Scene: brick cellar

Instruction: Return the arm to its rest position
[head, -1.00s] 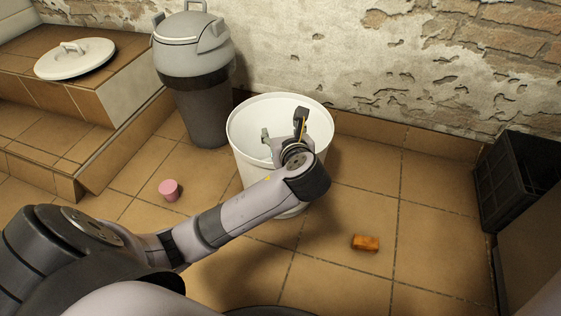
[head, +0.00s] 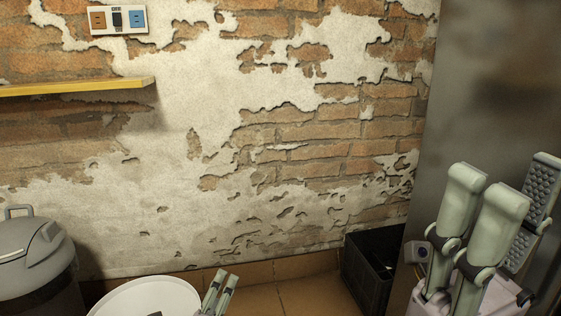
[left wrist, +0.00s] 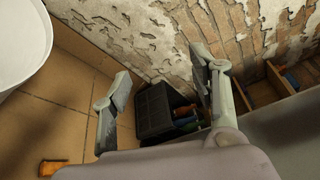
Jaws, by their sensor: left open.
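My left gripper (head: 226,279) shows at the bottom middle of the head view, beside the rim of the white bin (head: 150,290). In the left wrist view its two fingers (left wrist: 160,68) stand wide apart with nothing between them. My right gripper (head: 507,178) is raised large at the right of the head view, fingers pointing up. Its pale fingers stand apart from a finger with a textured pad, and nothing is held. The rest of my left arm is out of the head view.
A black crate (head: 362,265) stands by the wall; the left wrist view shows several items in it (left wrist: 152,108). An orange block (left wrist: 52,167) lies on the floor. A grey lidded bin (head: 35,255) stands left. A yellow shelf (head: 75,86) and a socket panel (head: 118,20) are on the wall.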

